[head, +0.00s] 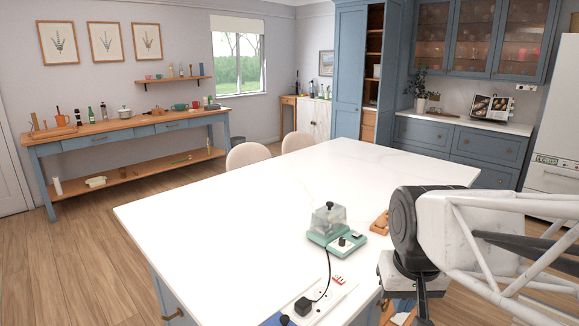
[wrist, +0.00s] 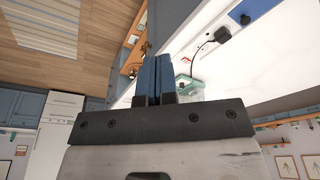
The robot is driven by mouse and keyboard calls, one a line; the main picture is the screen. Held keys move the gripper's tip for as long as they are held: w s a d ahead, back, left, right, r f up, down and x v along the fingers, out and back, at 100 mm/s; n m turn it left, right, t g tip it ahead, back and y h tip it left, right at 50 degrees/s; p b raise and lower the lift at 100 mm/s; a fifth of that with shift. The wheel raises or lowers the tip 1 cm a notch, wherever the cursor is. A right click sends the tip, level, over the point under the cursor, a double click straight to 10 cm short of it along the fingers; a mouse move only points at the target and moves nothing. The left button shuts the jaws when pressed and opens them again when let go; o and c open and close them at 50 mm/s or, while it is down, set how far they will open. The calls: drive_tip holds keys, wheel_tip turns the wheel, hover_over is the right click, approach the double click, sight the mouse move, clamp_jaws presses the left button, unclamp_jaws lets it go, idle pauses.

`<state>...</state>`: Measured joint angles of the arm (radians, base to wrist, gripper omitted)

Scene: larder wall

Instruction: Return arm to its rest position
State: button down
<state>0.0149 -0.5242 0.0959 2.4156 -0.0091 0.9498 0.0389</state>
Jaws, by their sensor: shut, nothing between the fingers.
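My gripper (wrist: 152,72) shows in the wrist view with its two blue fingers together and nothing between them. The fingers point up in that picture, in front of the edge of the white-topped island. In the head view my arm comes in from the right over the island's near right corner. The fingers cannot be made out clearly there.
The white island top (head: 270,200) is mostly clear. A green appliance with a clear cover (head: 330,222) stands on it, near a power strip (head: 318,300) with a black plug (head: 303,306). A wooden piece (head: 380,223) lies close to my arm. Two chairs (head: 247,155) stand behind.

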drive_tip(key=s+f, duration=0.2)
drive_tip(key=s, duration=0.4)
drive_tip(key=shift+s+a+f, duration=0.15)
drive_tip(key=shift+s+f, duration=0.05)
drive_tip(key=shift+s, duration=0.1)
drive_tip(key=shift+w, duration=0.1)
drive_tip(key=w+d+r+m+g, duration=0.15)
drive_tip(key=w+r, duration=0.25)
drive_tip(key=w, duration=1.1)
drive_tip(key=w+d+r+m, duration=0.1)
drive_tip(key=w+r+m, duration=0.2)
drive_tip(key=w, duration=1.1)
drive_tip(key=w+d+f+m, duration=0.1)
drive_tip(key=w+f, duration=0.2)
drive_tip(key=w, duration=0.7)
drive_tip(key=w+d+f+m+g+y, duration=0.1)
drive_tip(key=w+f, duration=0.3)
drive_tip(key=w, duration=0.6)
drive_tip(key=w+d+f+m+g, duration=0.1)
drive_tip(key=w+d+f+m, duration=0.1)
drive_tip(key=w, duration=0.8)
drive_tip(key=shift+w+d+f+y, duration=0.3)
drive_tip(key=shift+d+f, duration=0.1)
drive_tip(key=shift+f, duration=0.3)
